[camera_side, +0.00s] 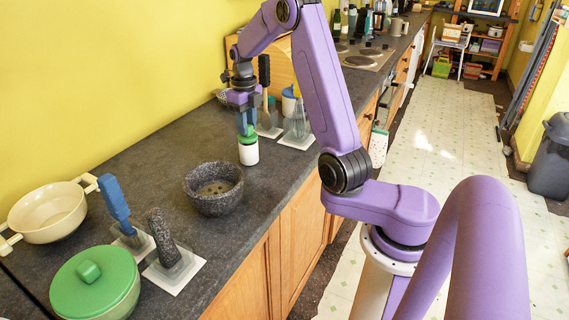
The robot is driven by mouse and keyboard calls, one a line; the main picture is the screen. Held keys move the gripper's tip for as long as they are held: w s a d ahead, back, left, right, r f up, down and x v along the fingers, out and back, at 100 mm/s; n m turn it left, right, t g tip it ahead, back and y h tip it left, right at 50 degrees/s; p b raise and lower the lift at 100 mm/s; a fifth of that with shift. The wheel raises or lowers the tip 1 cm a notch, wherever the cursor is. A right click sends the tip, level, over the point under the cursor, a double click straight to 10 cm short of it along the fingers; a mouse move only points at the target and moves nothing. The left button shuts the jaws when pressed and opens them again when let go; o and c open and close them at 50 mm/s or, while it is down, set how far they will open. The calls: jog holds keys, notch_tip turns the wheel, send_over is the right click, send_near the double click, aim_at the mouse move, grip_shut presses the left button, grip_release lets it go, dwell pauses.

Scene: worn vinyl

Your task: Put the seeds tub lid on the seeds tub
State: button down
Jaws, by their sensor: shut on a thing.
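My gripper (246,123) points down over the dark worktop and is shut on a green lid (247,133), which I take for the seeds tub lid. Directly below the lid is a small white tub (248,153), upright on the worktop, likely the seeds tub. The lid appears in line with the tub's top. I cannot tell whether it is seated or only held against the rim. The fingers hide part of the lid.
A stone mortar (213,189) stands in front of the tub. A whisk (299,121) in a stand and a blue-topped white container (288,101) are behind. A cream pot (45,217), a pestle (160,238) and a green-lidded pot (96,284) are nearer. Worktop left of the tub is clear.

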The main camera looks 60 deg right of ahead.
jog(key=shift+f, duration=0.55)
dwell(0.4)
jog(key=c, duration=0.7)
grip_release()
jog(key=shift+c, duration=0.2)
jog(key=shift+r, duration=3.95)
jog(key=shift+r, duration=0.1)
